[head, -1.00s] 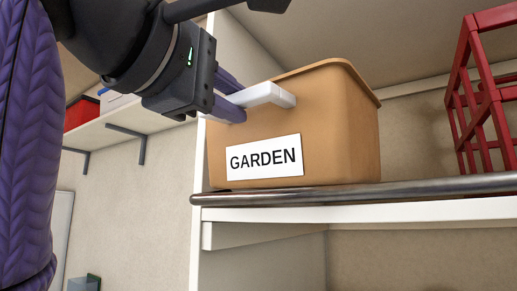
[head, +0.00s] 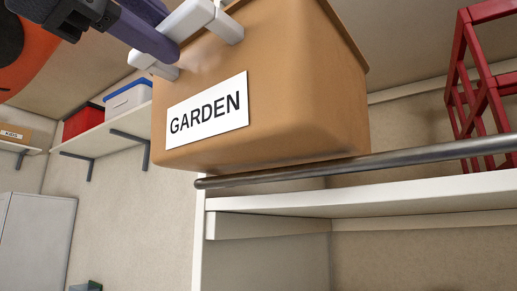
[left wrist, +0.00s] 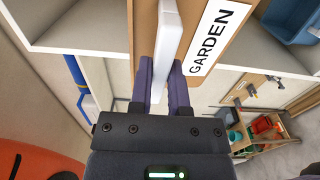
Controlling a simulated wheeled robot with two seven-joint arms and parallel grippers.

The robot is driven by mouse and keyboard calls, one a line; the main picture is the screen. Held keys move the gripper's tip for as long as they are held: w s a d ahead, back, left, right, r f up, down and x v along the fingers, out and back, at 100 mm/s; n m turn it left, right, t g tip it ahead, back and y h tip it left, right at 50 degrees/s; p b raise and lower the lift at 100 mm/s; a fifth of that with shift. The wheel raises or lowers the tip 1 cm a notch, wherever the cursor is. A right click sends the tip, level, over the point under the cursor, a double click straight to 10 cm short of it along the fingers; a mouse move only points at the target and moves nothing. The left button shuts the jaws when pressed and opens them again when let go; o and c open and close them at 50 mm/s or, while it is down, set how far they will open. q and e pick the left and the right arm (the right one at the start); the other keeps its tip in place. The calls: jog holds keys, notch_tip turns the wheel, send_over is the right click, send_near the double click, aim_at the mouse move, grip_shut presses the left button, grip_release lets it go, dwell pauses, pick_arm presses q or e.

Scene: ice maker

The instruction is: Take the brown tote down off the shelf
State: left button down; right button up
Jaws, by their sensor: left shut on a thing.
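The brown tote (head: 290,110) with a white GARDEN label (head: 208,108) is tilted and sticks out past the front of the shelf (head: 300,205), over its metal rail (head: 350,165). Its underside is close to the rail; I cannot tell whether they touch. My left gripper (head: 170,50) is shut on the tote's white handle (head: 212,22). In the left wrist view, the fingers (left wrist: 163,85) close around the white handle (left wrist: 168,45) beside the label. My right gripper is not in view.
A red metal rack (head: 485,90) stands on the same shelf at the right. Red (head: 82,121) and blue-and-white (head: 128,98) bins sit on a wall shelf at the left. A grey cabinet (head: 35,240) stands below. Open space lies left of the shelf front.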

pick_arm(q)
jog(key=b+v, duration=0.2)
jog(key=v, duration=0.4)
jog(key=shift+s+a+b, duration=0.25)
jog(key=shift+s+b, duration=0.05)
jog(key=shift+b, duration=0.05)
